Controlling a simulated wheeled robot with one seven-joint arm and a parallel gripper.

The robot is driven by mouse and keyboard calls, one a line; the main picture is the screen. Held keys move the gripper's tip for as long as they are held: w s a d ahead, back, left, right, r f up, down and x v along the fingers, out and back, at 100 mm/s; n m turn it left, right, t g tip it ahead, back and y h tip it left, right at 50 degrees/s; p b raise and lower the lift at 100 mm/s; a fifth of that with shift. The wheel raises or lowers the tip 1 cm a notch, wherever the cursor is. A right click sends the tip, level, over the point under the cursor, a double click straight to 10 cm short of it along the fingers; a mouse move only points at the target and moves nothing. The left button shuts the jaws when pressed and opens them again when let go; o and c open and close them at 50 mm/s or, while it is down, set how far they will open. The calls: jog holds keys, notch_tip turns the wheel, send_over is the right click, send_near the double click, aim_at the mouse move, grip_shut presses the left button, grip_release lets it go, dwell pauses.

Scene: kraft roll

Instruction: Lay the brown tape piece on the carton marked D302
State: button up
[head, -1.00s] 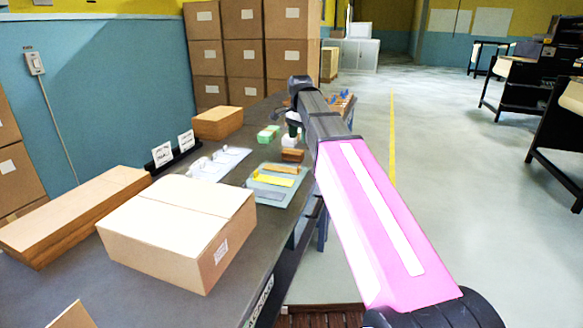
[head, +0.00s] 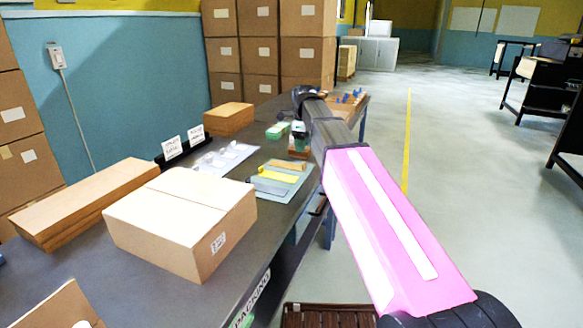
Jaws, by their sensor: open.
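A closed tan carton (head: 178,225) stands on the grey bench at front left. Its small side label is too small to read, so I cannot confirm D302. Beyond it, a pale blue-green mat (head: 258,197) holds flat strips: a brown tape piece (head: 287,166) at the far side, a yellow strip (head: 277,177) and a grey strip (head: 269,188). My gripper (head: 298,138) hangs just past the mat, above a small brown block (head: 299,153). It is open and looks empty; its fingertips are small and partly hidden by my arm.
Flat stacked cardboard (head: 85,203) lies left of the carton, and an open box (head: 58,308) is at the bottom left. A white sheet (head: 222,158), two sign cards (head: 183,140), a green item (head: 277,131) and a brown box (head: 229,118) stand farther back.

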aim_at(304, 169)
jog(key=shift+d+f, duration=0.2)
jog(key=shift+f, duration=3.95)
jog(key=c, duration=1.1)
jog(key=shift+o, duration=0.2)
jog(key=shift+r, duration=0.15)
